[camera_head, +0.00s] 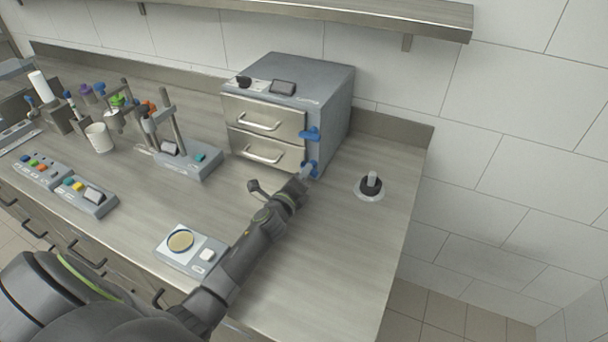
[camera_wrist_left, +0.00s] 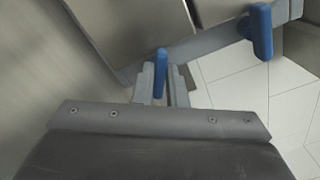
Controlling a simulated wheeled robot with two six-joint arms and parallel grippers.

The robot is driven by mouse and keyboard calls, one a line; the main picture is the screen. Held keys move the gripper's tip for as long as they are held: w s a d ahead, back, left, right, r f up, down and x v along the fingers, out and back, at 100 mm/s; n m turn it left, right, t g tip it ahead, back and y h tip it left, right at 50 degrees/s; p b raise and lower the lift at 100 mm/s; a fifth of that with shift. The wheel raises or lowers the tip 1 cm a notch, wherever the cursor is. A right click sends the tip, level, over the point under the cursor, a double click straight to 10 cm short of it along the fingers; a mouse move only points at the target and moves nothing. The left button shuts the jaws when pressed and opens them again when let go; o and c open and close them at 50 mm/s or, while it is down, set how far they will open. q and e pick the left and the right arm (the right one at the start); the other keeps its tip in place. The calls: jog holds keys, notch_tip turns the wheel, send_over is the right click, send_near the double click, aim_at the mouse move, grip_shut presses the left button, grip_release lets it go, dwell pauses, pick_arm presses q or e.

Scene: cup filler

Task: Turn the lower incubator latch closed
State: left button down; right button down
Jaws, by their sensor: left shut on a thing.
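The incubator (camera_head: 330,95) is a grey box with two drawer doors at the back of the counter. Its upper blue latch (camera_head: 311,134) lies about level across the edge of the upper door; it also shows in the left wrist view (camera_wrist_left: 260,30). The lower blue latch (camera_head: 309,167) is at the lower door's right edge, and its blue handle also shows in the left wrist view (camera_wrist_left: 160,72). My left gripper (camera_head: 303,174) is shut on the lower latch, with a finger on either side of it. The fingers partly hide the latch. My right gripper is not in view.
A round black knob on a pale base (camera_head: 370,186) stands right of the incubator. A small device with a round pad (camera_head: 181,241) lies nearer the front. Tube stands, a white cup (camera_head: 99,137) and button panels (camera_head: 83,195) are at the left.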

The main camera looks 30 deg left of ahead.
pick_arm(q)
jog(key=n, duration=0.4)
jog(key=n+b, duration=0.1)
jog(key=shift+f+n, duration=0.25)
jog(key=shift+n, duration=0.15)
dwell(0.4)
jog(key=c, duration=1.5)
grip_release()
jog(key=shift+a, duration=0.1)
jog(key=shift+o, duration=0.2)
jog(key=shift+s, duration=0.1)
jog(key=s, duration=0.8)
jog(key=s+p, duration=0.1)
jog(key=s, duration=0.3)
jog(key=shift+d, duration=0.4)
